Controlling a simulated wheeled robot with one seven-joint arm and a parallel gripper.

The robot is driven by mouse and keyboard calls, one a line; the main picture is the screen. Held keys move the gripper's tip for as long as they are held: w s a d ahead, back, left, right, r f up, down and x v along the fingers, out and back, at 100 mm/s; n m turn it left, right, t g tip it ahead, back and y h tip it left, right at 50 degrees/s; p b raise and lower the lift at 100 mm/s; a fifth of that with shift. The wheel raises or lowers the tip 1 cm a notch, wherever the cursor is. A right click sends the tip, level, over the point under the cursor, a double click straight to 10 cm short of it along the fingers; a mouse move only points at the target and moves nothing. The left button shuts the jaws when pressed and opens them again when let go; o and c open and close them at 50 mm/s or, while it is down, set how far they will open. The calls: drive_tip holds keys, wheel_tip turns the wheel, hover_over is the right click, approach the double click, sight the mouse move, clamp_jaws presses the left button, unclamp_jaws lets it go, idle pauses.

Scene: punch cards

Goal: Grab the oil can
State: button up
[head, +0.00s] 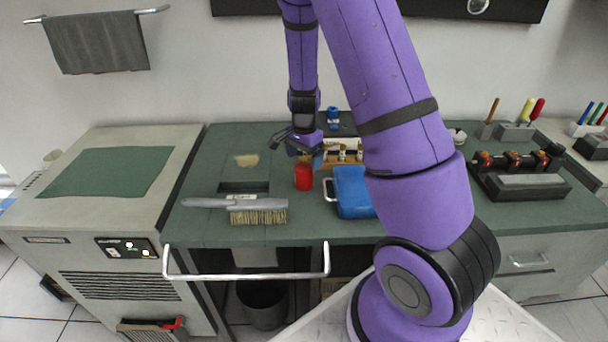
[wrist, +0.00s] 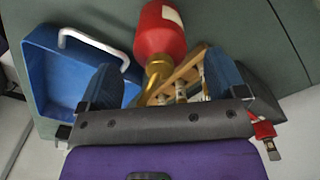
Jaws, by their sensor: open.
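The oil can (head: 303,178) is red and stands on the dark green worktop (head: 215,150), left of the blue box. In the wrist view the oil can (wrist: 160,32) shows its red body, a pale label and a brass spout pointing toward my gripper. My gripper (head: 297,142) is just above and behind the can in the head view. In the wrist view my gripper (wrist: 168,78) is open, with its blue-padded fingers on either side of the spout end. The can's body lies beyond the fingertips. I cannot tell whether anything touches the spout.
A blue box (head: 352,192) with a white handle stands close right of the can. A wooden rack (wrist: 185,75) with small brass-and-white pieces is beside the spout. A grey-handled brush (head: 257,216) lies at the front left. My arm hides part of the worktop.

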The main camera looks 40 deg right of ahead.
wheel_tip(320, 180, down, 2)
drive_tip(key=shift+f, duration=0.1)
drive_tip(key=c, duration=1.2)
